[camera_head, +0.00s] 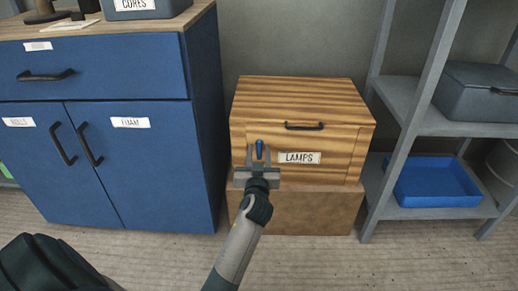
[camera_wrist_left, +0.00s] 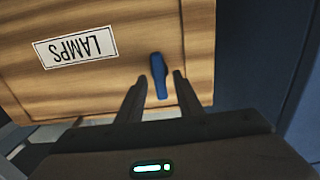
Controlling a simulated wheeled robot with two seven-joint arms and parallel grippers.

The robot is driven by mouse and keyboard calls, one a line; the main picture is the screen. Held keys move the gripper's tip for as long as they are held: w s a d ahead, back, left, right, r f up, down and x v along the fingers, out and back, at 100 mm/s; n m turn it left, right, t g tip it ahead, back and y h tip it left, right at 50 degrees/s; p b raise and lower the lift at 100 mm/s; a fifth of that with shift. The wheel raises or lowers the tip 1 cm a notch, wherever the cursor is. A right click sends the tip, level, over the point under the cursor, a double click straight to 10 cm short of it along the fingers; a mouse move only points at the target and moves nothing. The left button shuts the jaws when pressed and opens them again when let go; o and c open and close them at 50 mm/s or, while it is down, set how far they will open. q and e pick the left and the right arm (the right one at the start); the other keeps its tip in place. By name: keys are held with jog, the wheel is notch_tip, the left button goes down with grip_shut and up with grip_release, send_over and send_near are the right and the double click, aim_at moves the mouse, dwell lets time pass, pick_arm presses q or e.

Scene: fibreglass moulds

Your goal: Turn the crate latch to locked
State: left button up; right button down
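The wooden crate (camera_head: 300,104) labelled LAMPS stands on a brown block, and its front also shows in the left wrist view (camera_wrist_left: 120,80). A small blue latch (camera_head: 260,148) is on the left part of the crate's front. The latch (camera_wrist_left: 158,75) stands close to upright. My left gripper (camera_head: 259,154) is in front of the crate with its fingers apart. In the left wrist view the open fingers (camera_wrist_left: 157,88) lie on either side of the latch's lower end. I cannot tell whether they touch it. My right gripper is not in view.
A blue cabinet (camera_head: 140,165) with black handles stands left of the crate. A grey shelf rack (camera_head: 400,95) stands right, holding a blue tray (camera_head: 435,200) and a grey box (camera_head: 478,92). The brown block (camera_head: 310,212) is under the crate. Floor (camera_head: 400,265) in front is clear.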

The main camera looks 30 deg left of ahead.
pick_arm(q)
grip_shut()
